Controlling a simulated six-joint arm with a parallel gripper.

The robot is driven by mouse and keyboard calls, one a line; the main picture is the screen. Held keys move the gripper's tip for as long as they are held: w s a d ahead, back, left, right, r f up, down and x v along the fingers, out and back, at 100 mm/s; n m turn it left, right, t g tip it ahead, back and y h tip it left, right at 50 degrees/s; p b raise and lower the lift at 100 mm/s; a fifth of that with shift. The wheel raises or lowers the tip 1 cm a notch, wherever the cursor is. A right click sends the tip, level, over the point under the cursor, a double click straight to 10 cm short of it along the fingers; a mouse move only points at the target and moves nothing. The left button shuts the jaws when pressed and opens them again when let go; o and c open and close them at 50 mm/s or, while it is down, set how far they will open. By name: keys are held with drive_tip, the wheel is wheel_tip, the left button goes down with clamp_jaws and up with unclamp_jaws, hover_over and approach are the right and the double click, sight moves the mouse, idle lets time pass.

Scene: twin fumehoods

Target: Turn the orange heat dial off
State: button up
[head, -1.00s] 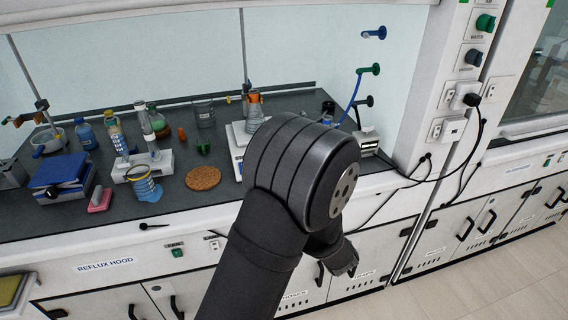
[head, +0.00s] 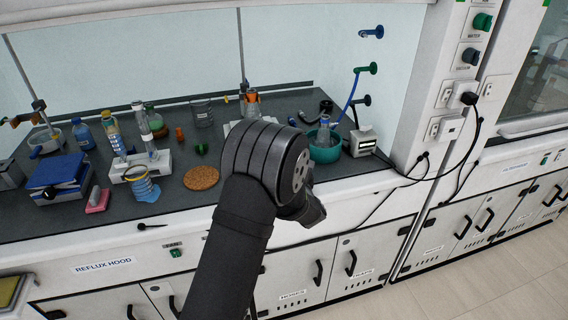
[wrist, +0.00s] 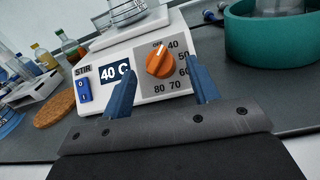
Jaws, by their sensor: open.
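The orange heat dial (wrist: 160,63) is on the front panel of a white hotplate (wrist: 110,50) in the wrist view. Its white mark points up, near the OFF and 40 labels. The display (wrist: 115,72) reads 40 C. My gripper (wrist: 160,72) is open, with one blue finger at the lower left of the dial and the other at its right. I cannot tell whether either finger touches the dial. In the head view my arm hides the dial and most of the hotplate.
A blue STIR switch (wrist: 84,90) is left of the display. A teal bowl (wrist: 262,42) stands right of the hotplate. A cork mat (head: 201,178) lies to its left, with glassware beyond. A black cable (head: 400,186) hangs at the front right.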

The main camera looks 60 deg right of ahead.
drive_tip(key=shift+x, duration=1)
drive_tip(key=shift+c, duration=0.2)
drive_tip(key=c, duration=0.9)
drive_tip(key=shift+s, duration=0.1)
drive_tip(key=shift+c, duration=0.2)
drive_tip(key=shift+n, duration=0.4)
drive_tip(key=n+y, duration=0.1)
drive_tip(key=n+t+y, duration=0.1)
drive_tip(key=n, duration=0.1)
drive_tip(key=n+t+y, duration=0.1)
drive_tip(key=n, duration=0.1)
drive_tip(key=shift+s+d+y, duration=0.2)
drive_tip(key=shift+d+y, duration=0.05)
drive_tip(key=shift+y, duration=0.05)
drive_tip(key=shift+d+r+n+t+y, duration=0.1)
drive_tip(key=shift+n+t+y, duration=0.1)
drive_tip(key=shift+n+y, duration=0.9)
drive_tip(key=shift+d+r+n+t+y, duration=0.1)
drive_tip(key=shift+n+t+y, duration=0.1)
drive_tip(key=shift+n+y, duration=0.9)
drive_tip(key=shift+n, duration=0.4)
